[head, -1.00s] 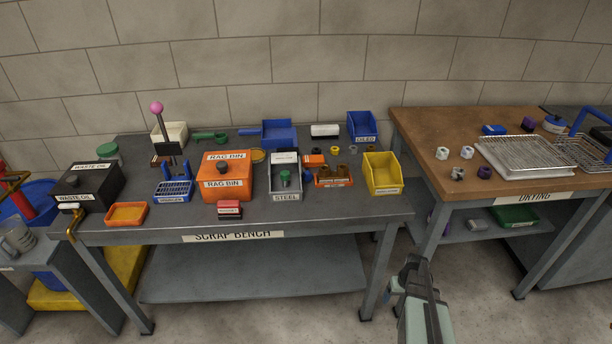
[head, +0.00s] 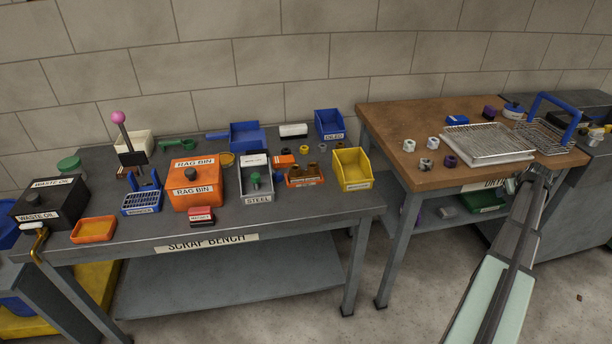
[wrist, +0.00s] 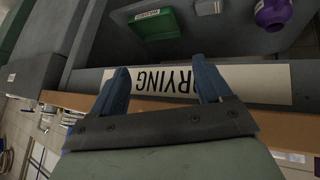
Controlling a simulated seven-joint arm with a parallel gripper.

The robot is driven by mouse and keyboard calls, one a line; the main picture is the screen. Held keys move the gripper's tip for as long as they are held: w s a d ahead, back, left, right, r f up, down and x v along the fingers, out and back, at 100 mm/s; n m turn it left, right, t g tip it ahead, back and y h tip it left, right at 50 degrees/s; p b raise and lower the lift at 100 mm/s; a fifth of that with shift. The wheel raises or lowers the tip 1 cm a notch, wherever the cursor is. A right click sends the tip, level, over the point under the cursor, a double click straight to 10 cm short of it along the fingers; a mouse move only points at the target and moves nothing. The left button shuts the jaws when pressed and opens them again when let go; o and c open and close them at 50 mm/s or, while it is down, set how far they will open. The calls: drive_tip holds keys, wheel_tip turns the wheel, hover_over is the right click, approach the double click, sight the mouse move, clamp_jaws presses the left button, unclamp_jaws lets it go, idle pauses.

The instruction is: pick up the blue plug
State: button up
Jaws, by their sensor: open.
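I cannot pick out a blue plug for certain. A small blue piece (head: 457,121) lies at the back of the wooden drying table (head: 395,125), too small to identify. My gripper (head: 543,175) is at the front edge of that table, at the end of the arm reaching up from the lower right. In the wrist view my gripper (wrist: 163,80) has its two blue fingers apart with nothing held between them. The upside-down drying label (wrist: 240,82) shows beyond and between the fingers.
A wire rack tray (head: 487,145) and a blue-handled basket (head: 550,130) sit on the drying table. Several nuts, including a white one (head: 433,143), lie at its left. A green tray (wrist: 155,22) and purple bottle (wrist: 272,12) are below. The scrap bench (head: 330,205) is crowded.

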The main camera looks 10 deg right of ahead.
drive_tip(key=w+d+r+t+h, duration=0.1)
drive_tip(key=d+r+h, duration=0.1)
drive_tip(key=d+r, duration=0.7)
drive_tip(key=w+a+r+t, duration=0.1)
drive_tip(key=w+a+r, duration=0.3)
drive_tip(key=w+r, duration=0.3)
drive_tip(key=w+a+r+n+t+y, duration=0.15)
drive_tip(key=w+a+r, duration=0.35)
drive_tip(key=w+a, duration=0.8)
drive_tip(key=w+a+r+n+t, duration=0.15)
drive_tip(key=w+a+r, duration=0.25)
drive_tip(key=w+a, duration=0.9)
drive_tip(key=w+a+f+n+g+y, duration=0.1)
drive_tip(key=w+a+f+n, duration=0.15)
drive_tip(key=a, duration=0.45)
drive_tip(key=w+a+f+n+y, duration=0.1)
drive_tip(key=w+a+y, duration=0.15)
drive_tip(key=a, duration=0.55)
drive_tip(key=n+g+y, duration=0.2)
drive_tip(key=n+g, duration=1)
drive_tip(key=n, duration=0.5)
approach(276, 172)
drive_tip(key=f, duration=0.3)
drive_tip(key=s+f, duration=0.1)
drive_tip(key=f, duration=0.4)
drive_tip(key=shift+s+a+f, duration=0.2)
drive_tip(key=shift+s+f, duration=0.05)
drive_tip(key=shift+f, duration=0.05)
drive_tip(key=c, duration=0.9)
